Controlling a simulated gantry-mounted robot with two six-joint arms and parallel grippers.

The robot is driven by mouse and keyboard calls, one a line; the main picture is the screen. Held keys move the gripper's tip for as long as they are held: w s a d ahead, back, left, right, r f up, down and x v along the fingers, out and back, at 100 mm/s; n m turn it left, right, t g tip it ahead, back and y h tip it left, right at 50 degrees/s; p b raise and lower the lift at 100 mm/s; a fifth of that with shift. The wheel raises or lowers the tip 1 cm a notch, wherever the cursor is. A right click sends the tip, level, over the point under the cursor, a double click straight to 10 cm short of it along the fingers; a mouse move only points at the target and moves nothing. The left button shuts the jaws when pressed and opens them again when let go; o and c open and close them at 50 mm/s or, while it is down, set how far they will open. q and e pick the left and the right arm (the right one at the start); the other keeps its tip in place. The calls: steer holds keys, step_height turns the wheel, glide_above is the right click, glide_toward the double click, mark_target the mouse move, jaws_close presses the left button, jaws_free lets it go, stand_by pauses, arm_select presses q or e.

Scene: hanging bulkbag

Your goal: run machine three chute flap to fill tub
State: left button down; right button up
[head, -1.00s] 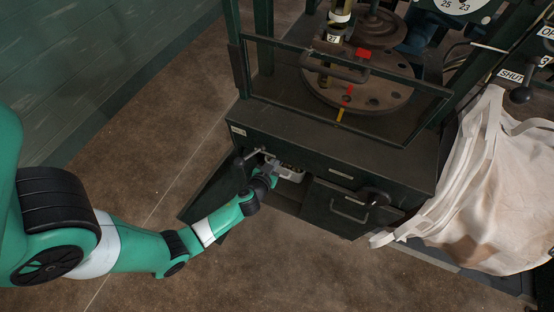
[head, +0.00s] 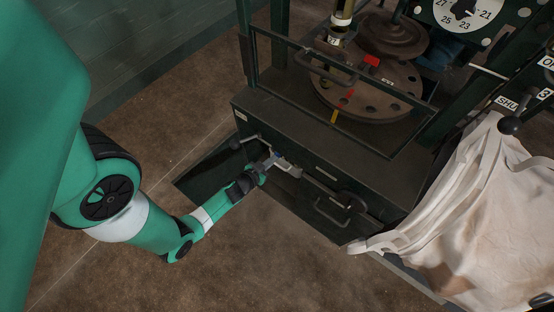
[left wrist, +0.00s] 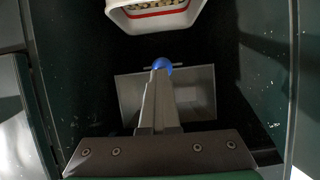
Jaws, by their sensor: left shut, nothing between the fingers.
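My left gripper (head: 272,162) reaches into the open compartment low in the front of the dark green machine. In the left wrist view its fingers (left wrist: 160,72) are shut, with nothing seen between them. A blue ball (left wrist: 164,65) shows at the fingertips, partly hidden; I cannot tell if they touch it. A grey metal plate (left wrist: 198,90) lies behind the fingers; I cannot tell if it is the chute flap. The white tub (left wrist: 150,20) has a red line inside and holds several pale pieces. My right gripper is out of view.
A white bulk bag (head: 480,210) hangs at the right, below a lever (head: 510,125) near SHUT and 3 labels. Floor at the left is clear.

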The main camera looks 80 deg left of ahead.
arm_select(q)
steer(key=shift+w+a+r, duration=0.1)
steer(key=shift+r, duration=0.05)
step_height(320, 180, up, 5)
steer(key=p, duration=0.5)
steer(key=s+d, duration=0.7)
steer(key=shift+s+d, duration=0.3)
